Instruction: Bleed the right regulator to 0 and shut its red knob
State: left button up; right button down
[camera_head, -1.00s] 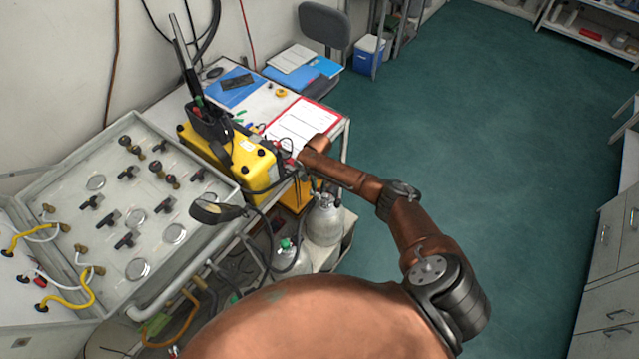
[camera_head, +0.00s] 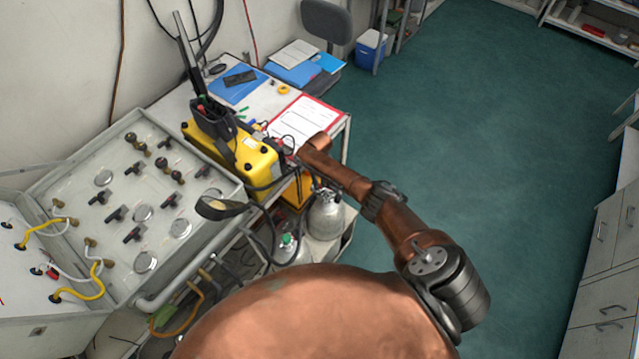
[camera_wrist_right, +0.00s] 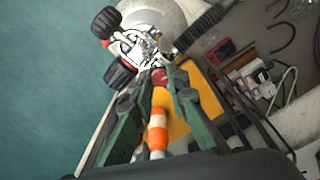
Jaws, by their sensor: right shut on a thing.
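My right gripper (camera_wrist_right: 169,82) has its two dark green fingers closed around a small red knob (camera_wrist_right: 160,76) in the right wrist view. Just beyond it is a regulator (camera_wrist_right: 140,44) with silver fittings and a pale gauge face, too blurred to read. Two black knobs with red parts (camera_wrist_right: 106,23) sit on its left side. A grey cylinder (camera_wrist_right: 165,12) stands behind it; a grey cylinder (camera_head: 326,217) also shows beside the bench in the head view. There my right arm reaches to the bench edge and its gripper is mostly hidden. My left gripper is out of view.
An orange-and-white striped piece (camera_wrist_right: 157,132) lies between the fingers' bases. A yellow case (camera_head: 248,158) sits on the bench left of my arm. The valve panel (camera_head: 120,222) is further left. A second cylinder (camera_head: 292,252) stands close by. Green floor (camera_head: 480,150) is clear.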

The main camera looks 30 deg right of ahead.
aim_at(320, 185)
jog(key=n, duration=0.4)
jog(key=shift+n, duration=2.2)
jog(key=c, duration=1.9)
grip_release()
notch_tip(320, 185, up, 12)
